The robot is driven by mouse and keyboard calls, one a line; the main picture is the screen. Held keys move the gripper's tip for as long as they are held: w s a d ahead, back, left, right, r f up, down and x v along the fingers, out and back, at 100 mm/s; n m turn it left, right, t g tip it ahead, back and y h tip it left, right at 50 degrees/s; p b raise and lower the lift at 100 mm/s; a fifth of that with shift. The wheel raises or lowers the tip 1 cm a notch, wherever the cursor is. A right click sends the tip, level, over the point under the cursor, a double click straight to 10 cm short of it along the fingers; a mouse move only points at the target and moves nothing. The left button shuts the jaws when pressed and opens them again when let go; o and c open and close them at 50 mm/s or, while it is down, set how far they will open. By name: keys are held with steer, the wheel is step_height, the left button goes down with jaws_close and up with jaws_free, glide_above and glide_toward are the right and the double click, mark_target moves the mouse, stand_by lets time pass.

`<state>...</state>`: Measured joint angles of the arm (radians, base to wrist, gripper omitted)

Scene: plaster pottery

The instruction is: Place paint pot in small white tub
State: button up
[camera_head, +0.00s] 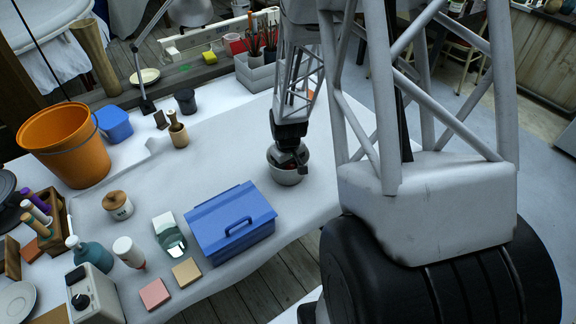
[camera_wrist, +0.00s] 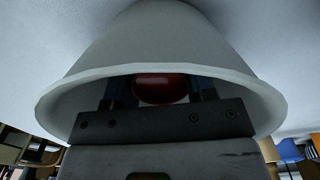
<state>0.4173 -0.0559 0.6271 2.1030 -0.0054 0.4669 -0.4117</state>
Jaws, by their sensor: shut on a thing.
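The small white tub (camera_head: 287,177) stands near the right edge of the white table in the head view. My gripper (camera_head: 289,163) points down into its mouth. In the wrist view the pale wall of the tub (camera_wrist: 160,40) curves around the gripper's fingers (camera_wrist: 160,93). A dark red, rounded thing, seemingly the paint pot (camera_wrist: 160,88), is between the fingers, inside the rim. A small bit of red shows in the tub in the head view. The gripper is shut on it. The pot's underside and whether it touches the tub's floor are hidden.
A blue toolbox (camera_head: 231,222) stands left of and nearer than the tub. Grey holders with brushes (camera_head: 262,60) stand behind it. The table around the tub is clear.

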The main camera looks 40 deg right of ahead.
steer(key=shift+f, duration=0.15)
steer(key=o, duration=0.6)
steer(key=shift+o, duration=0.2)
steer(key=shift+r, duration=0.2)
step_height(320, 180, up, 12)
stand_by(0.4)
stand_by(0.5)
